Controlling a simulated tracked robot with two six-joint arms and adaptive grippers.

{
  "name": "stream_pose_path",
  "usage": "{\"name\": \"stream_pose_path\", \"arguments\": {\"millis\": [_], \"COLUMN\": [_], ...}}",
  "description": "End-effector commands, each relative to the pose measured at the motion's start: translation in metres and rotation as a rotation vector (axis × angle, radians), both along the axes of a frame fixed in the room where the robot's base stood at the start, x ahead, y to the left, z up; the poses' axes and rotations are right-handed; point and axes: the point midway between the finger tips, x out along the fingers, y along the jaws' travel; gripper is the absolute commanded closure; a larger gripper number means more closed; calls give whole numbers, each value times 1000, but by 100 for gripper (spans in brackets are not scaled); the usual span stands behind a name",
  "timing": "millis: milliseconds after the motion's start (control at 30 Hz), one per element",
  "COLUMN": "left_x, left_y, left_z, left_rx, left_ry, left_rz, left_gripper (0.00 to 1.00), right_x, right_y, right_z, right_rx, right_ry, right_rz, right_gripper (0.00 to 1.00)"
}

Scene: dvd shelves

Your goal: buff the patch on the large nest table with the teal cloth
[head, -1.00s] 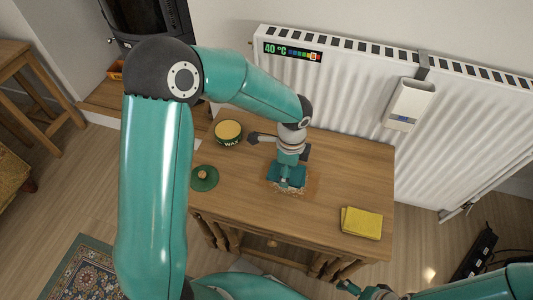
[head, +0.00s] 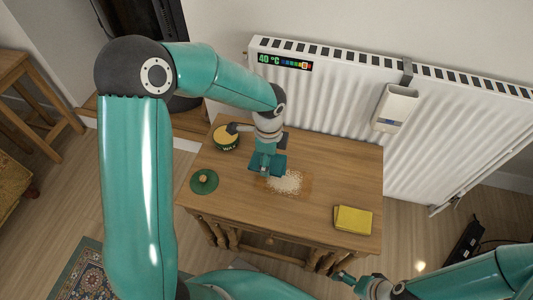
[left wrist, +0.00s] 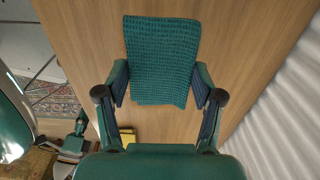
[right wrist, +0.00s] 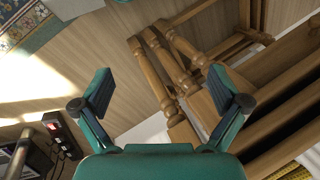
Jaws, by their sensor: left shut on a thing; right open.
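The large nest table (head: 300,220) is wooden and stands before the radiator. A pale, speckled patch (head: 288,182) lies on its top, inside a slightly darker area. My left gripper (head: 266,160) is shut on the teal cloth (head: 280,164), at the patch's left upper edge. In the left wrist view the ribbed teal cloth (left wrist: 162,58) spans between the fingers of my left gripper (left wrist: 161,88), low over the wood; whether it touches cannot be told. My right gripper (head: 345,278) is open and empty off the table's front edge; its spread fingers (right wrist: 160,88) show in the right wrist view.
An open wax tin (head: 226,138) and its green lid (head: 204,181) are on the table's left. A folded yellow cloth (head: 353,219) lies at the right front. The white radiator (head: 340,95) borders the back. The right rear tabletop is clear.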

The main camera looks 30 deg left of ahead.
Motion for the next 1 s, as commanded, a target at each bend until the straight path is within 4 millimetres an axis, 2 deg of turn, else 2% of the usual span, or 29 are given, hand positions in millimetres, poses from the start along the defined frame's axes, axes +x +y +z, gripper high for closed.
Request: {"name": "stream_pose_path", "arguments": {"millis": [33,100,300,1000], "left_x": [0,0,0,2], "left_y": [0,0,-1,-2], "left_z": [9,15,28,30], "left_rx": [0,0,0,1], "left_ry": [-1,0,0,-2], "left_rz": [0,0,-1,26], "left_gripper": [61,61,61,61], "right_x": [0,0,0,0], "right_y": [0,0,0,0], "right_z": [8,14,25,24], "right_rx": [0,0,0,0], "right_ry": [0,0,0,0], "right_rz": [0,0,0,0], "right_gripper": [2,2,2,2]}}
